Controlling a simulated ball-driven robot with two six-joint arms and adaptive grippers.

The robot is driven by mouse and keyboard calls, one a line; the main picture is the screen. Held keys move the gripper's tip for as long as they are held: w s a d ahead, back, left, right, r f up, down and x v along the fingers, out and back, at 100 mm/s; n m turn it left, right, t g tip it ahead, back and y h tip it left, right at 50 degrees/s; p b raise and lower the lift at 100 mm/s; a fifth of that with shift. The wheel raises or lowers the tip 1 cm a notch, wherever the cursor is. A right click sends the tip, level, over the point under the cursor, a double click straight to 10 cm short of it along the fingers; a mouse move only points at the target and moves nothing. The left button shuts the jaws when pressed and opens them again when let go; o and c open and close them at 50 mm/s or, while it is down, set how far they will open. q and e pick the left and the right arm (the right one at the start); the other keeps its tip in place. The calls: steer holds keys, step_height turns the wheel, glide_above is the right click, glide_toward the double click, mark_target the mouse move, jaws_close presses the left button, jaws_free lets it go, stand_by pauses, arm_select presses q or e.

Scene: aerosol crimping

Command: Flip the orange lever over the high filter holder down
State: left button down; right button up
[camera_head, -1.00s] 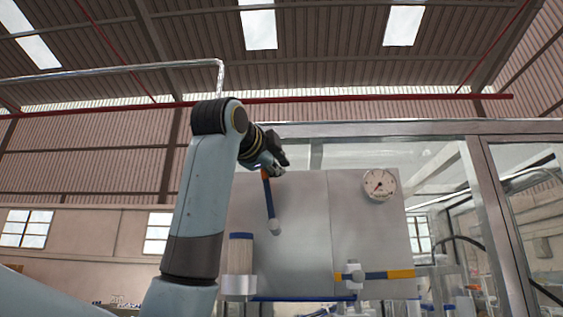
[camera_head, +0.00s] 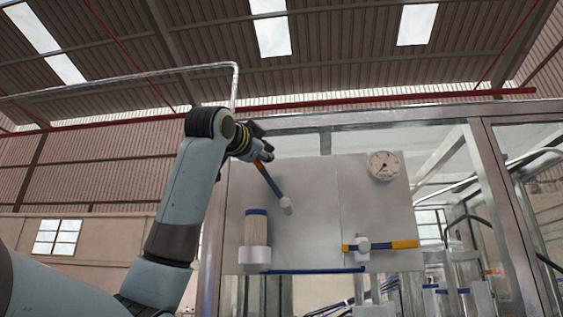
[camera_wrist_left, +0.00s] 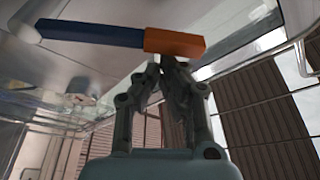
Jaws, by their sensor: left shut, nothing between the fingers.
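The orange-tipped lever (camera_head: 272,184) has a blue shaft and a pale pivot on the grey panel. It leans up and to the left from its pivot, its orange end on top. The filter holder (camera_head: 255,257), a white cup with a pale blue-capped filter in it, is below and left of the pivot. My left gripper (camera_head: 268,155) is at the lever's orange end. In the left wrist view, the shut fingers (camera_wrist_left: 171,66) lie just below the orange end (camera_wrist_left: 175,43), apparently touching it, with nothing between them. My right gripper is not in view.
The panel (camera_head: 315,215) carries a round gauge (camera_head: 384,166) at top right and a horizontal blue lever with a yellow end (camera_head: 402,244) at lower right. A metal frame post (camera_head: 505,210) stands to the right. A blue bar runs along the panel's lower edge.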

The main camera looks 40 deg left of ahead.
arm_select(q)
steer(key=s+a+f+n+y+b, duration=0.4)
steer(key=f+n+b, duration=0.5)
steer(key=n+b, duration=0.3)
steer(key=shift+a+g+y+b, duration=0.4)
steer(key=shift+a+y+b, duration=0.35)
steer(key=shift+a, duration=0.65)
steer(key=shift+f, duration=0.1)
steer(key=shift+w, duration=0.1)
